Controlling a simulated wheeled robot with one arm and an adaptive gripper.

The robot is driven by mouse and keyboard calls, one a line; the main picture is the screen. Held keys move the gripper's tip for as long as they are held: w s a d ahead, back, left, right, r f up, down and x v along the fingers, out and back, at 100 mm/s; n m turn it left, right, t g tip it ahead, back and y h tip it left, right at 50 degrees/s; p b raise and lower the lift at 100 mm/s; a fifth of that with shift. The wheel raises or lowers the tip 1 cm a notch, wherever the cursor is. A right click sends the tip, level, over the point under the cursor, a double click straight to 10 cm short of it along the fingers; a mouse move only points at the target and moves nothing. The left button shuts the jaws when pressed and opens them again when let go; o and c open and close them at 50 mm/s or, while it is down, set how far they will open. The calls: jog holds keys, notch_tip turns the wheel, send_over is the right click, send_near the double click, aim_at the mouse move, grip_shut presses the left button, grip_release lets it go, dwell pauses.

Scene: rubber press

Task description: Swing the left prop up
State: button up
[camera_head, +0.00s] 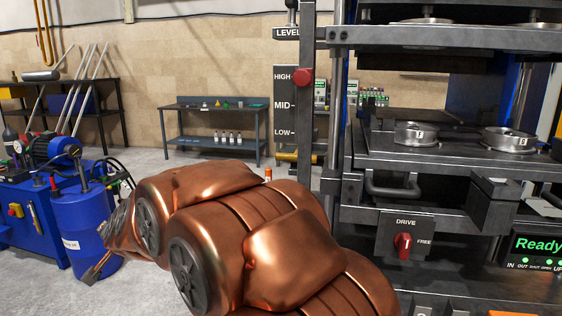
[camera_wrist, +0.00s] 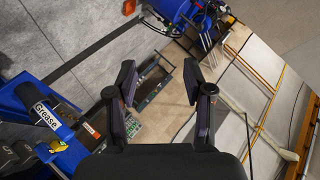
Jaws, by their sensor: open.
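The press (camera_head: 450,150) stands at the right of the head view, with dark plates and a metal column at its left. I cannot tell for sure which part is its left prop. A brassy bar (camera_head: 288,157) lies level beside the lower end of the level scale (camera_head: 284,103). My copper arm crosses the lower middle and hides part of the press's lower left. My gripper (camera_wrist: 158,76) is open and empty in the wrist view, its two dark fingers apart. In the head view it is partly visible at the arm's left end, away from the press.
A red knob (camera_head: 302,77) sits near HIGH on the level scale. A drive switch (camera_head: 403,245) and a green Ready display (camera_head: 538,244) are on the press front. A blue drum (camera_head: 82,222) and a pump unit stand at left. A grease cylinder (camera_wrist: 47,115) shows in the wrist view.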

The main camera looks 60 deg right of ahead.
jog(key=w+d+r+m+t+h, duration=0.1)
jog(key=w+d+r+m+h, duration=0.2)
jog(key=d, duration=0.4)
jog(key=d+r+m+h, duration=0.2)
jog(key=d+m+h, duration=0.15)
jog(key=d, duration=0.45)
jog(key=m+g+h+b, duration=0.2)
jog(key=m+g+h, duration=1.05)
jog(key=m, duration=0.55)
send_near(280, 159)
jog(key=d+r+g+y, duration=0.1)
jog(key=d+r, duration=0.1)
jog(key=d, duration=0.1)
jog(key=shift+w+d+g, duration=0.25)
jog(key=shift+w+d, duration=0.05)
jog(key=shift+d, duration=0.05)
jog(key=p+x, duration=0.1)
jog(key=x, duration=0.4)
jog(key=shift+d, duration=0.35)
jog(key=shift+w+d, duration=0.1)
jog(key=shift+d, duration=0.65)
jog(key=shift+c, duration=0.3)
